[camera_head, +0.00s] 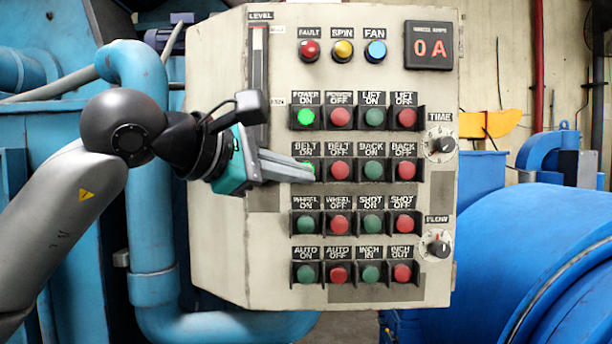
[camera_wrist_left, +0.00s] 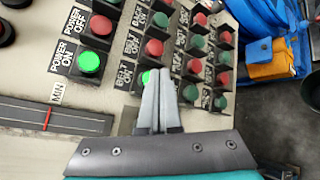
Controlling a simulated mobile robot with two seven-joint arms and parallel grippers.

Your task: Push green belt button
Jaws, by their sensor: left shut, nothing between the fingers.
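The green BELT ON button (camera_head: 308,167) is in the second row of the control panel (camera_head: 224,75), at its left end. My left gripper (camera_head: 310,175) is shut and empty, its fingertips at that button and covering part of it. In the left wrist view the closed fingers (camera_wrist_left: 157,76) lie over the button (camera_wrist_left: 146,78), which shows as a bright green patch beside the tips. Contact looks likely, but the fingers hide the exact spot. My right gripper is not in view.
The lit green POWER ON button (camera_head: 305,117) is directly above. The red BELT OFF button (camera_head: 340,171) is just to the right, and the WHEEL ON button (camera_head: 306,224) is below. Dark guards separate the buttons. Blue machinery (camera_head: 540,255) stands to the right.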

